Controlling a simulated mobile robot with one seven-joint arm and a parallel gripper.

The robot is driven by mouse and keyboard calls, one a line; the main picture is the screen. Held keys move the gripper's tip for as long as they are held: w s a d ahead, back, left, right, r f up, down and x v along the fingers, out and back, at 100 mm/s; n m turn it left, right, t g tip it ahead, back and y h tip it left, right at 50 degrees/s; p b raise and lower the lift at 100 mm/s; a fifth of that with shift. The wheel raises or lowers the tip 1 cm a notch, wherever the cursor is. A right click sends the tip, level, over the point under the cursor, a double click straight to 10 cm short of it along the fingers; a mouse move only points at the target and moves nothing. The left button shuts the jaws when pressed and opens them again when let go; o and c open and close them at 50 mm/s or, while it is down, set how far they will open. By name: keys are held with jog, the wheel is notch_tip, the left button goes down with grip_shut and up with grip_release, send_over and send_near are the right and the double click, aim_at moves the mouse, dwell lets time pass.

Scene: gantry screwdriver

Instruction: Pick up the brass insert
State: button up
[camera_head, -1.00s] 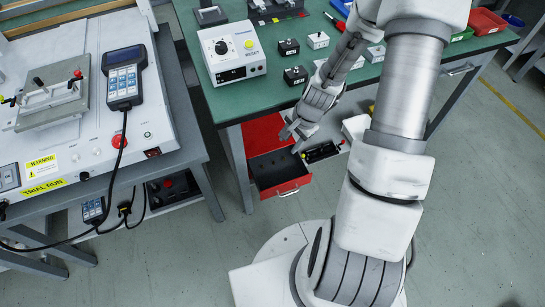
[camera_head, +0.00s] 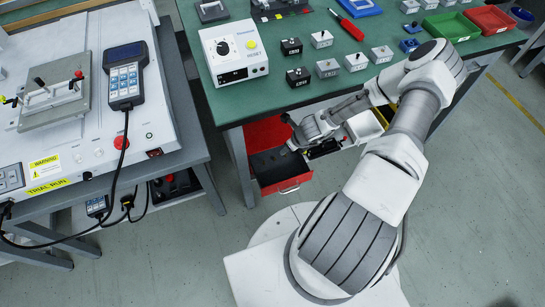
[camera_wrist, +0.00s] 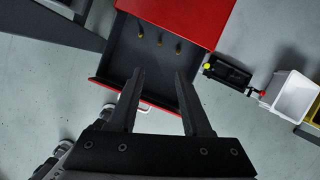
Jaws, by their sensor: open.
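In the wrist view, several small brass inserts (camera_wrist: 159,41) stand in a row on the dark floor of the open red drawer (camera_wrist: 150,99). My gripper (camera_wrist: 160,75) is open and empty, its two dark fingers pointing toward the drawer from the front edge side. The inserts lie beyond the fingertips, apart from them. In the head view, the drawer (camera_head: 284,187) is pulled out under the green bench, and my gripper (camera_head: 287,148) is above it. The inserts are too small to make out clearly in the head view.
A black device (camera_wrist: 227,73) and a white bin (camera_wrist: 291,95) are right of the drawer. The green bench top (camera_head: 300,95) overhangs the drawer and carries a white control box (camera_head: 233,52) and several small blocks. A grey fixture table (camera_head: 185,150) stands at left.

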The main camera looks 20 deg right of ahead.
jog(key=b, duration=0.4)
send_near(275, 158)
jog(key=shift+x, duration=0.9)
jog(key=shift+b+x, duration=1.85)
jog(key=shift+x, duration=1.3)
jog(key=shift+c, duration=0.3)
grip_shut()
